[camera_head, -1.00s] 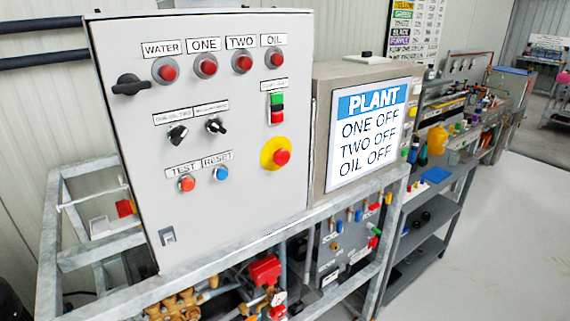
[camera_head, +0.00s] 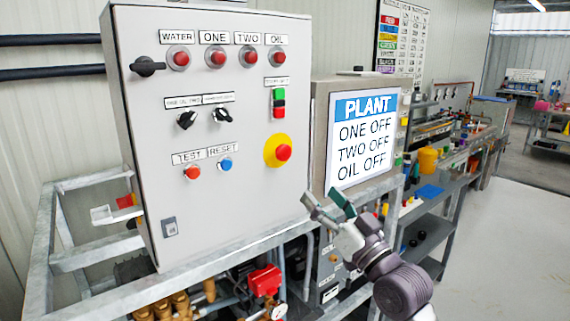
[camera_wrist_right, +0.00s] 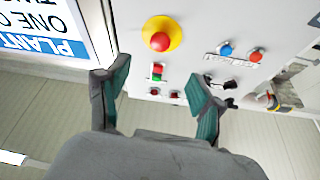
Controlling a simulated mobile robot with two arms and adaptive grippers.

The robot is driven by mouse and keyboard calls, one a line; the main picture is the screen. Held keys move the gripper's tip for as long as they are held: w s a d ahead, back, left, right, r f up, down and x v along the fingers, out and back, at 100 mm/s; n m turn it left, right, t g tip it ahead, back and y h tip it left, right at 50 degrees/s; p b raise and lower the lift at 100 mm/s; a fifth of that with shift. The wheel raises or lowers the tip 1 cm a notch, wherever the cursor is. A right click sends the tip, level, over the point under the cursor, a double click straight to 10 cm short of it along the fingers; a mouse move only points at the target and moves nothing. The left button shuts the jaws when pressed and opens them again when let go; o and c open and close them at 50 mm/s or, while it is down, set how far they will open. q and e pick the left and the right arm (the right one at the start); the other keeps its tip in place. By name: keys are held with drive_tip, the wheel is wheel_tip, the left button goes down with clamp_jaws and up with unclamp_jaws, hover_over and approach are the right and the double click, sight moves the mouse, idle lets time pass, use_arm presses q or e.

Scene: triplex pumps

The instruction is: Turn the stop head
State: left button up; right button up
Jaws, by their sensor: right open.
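The stop head (camera_head: 284,152) is a red round button on a yellow disc, low on the right side of the grey panel. My right gripper (camera_head: 322,196) is open and empty, below and to the right of the stop head, in front of the PLANT screen's lower edge. In the right wrist view the stop head (camera_wrist_right: 160,41) shows upside down, beyond the two open fingertips (camera_wrist_right: 156,76) and roughly between them, with a clear gap to them. My left gripper is not in view.
The grey control panel (camera_head: 230,120) also carries red lamps, black selectors, a green and red switch (camera_head: 279,101), and TEST and RESET buttons. The PLANT screen (camera_head: 362,140) stands to its right. A metal frame rail (camera_head: 300,225) runs below. The floor at right is clear.

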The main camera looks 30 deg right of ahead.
sight(286, 154)
drive_tip(key=p+x, duration=0.4)
drive_tip(key=x, duration=0.8)
drive_tip(key=shift+w+r, duration=0.25)
drive_tip(key=shift+r, duration=0.05)
drive_tip(key=shift+w+r, duration=0.15)
drive_tip(key=shift+w, duration=0.4)
